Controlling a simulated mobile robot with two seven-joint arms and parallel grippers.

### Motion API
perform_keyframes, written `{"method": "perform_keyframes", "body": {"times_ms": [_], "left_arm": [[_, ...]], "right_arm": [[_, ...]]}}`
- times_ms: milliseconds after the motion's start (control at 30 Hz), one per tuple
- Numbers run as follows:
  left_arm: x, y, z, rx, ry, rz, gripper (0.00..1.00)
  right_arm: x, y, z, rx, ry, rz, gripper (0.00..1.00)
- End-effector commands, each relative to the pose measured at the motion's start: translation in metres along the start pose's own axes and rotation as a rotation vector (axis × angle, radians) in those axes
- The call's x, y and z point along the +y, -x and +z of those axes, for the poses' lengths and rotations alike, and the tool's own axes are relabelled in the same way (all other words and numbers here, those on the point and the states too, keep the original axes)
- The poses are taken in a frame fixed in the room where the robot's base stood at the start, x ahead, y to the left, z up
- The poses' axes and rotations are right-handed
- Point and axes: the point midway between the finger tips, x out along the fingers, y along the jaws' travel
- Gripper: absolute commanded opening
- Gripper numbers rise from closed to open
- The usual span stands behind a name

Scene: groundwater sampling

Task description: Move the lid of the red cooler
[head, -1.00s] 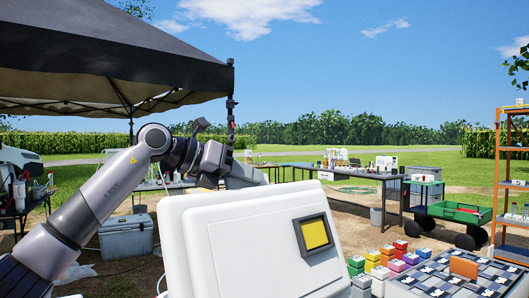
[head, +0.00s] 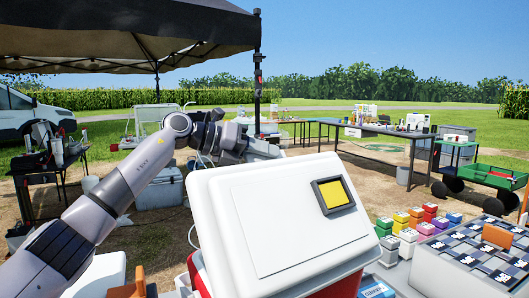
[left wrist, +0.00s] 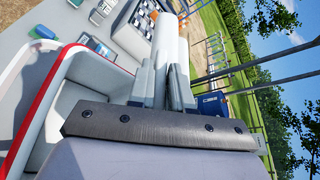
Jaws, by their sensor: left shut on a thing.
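The red cooler (head: 340,284) stands at the bottom middle of the head view; its red wall shows below the lid. Its white lid (head: 262,222), with a yellow square in a dark frame, is tilted up, its broad face toward me. My left gripper (head: 262,148) is at the lid's far upper edge, its fingertips partly hidden behind the lid. In the left wrist view the gripper's fingers (left wrist: 163,85) are shut on the edge of the white lid (left wrist: 168,45). The open cooler (left wrist: 42,95), with its red rim and pale inside, is beside them. My right gripper is not in view.
Several coloured boxes (head: 415,219) and a checkered rack (head: 480,245) stand right of the cooler. A grey cooler (head: 158,190) sits on the ground at the left. A long table (head: 375,129) and a green cart (head: 490,175) are farther back.

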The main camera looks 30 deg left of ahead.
Motion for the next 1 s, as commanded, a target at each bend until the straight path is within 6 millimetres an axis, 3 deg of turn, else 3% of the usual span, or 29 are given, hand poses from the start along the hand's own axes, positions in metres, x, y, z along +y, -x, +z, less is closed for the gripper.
{"method": "perform_keyframes", "body": {"times_ms": [33,67,100,133,467,800,1000], "left_arm": [[0.000,0.001,0.001,-0.005,0.000,0.000,0.00],[0.000,0.001,0.001,-0.005,0.000,0.000,0.26],[0.000,0.001,0.001,-0.005,0.000,0.000,0.39],[0.000,0.001,0.001,-0.005,0.000,0.000,0.40],[0.000,0.004,0.000,-0.002,-0.001,0.001,0.40],[0.001,0.055,0.000,-0.005,-0.001,0.001,0.40],[0.000,0.071,0.000,-0.003,-0.001,0.000,0.40]], "right_arm": [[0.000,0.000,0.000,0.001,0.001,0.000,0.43],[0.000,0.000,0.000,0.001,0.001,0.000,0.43],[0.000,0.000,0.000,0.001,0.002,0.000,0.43],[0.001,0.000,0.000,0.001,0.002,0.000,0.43],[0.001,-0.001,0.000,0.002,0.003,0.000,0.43],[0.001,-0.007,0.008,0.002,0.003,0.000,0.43],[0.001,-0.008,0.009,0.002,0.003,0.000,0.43]]}}
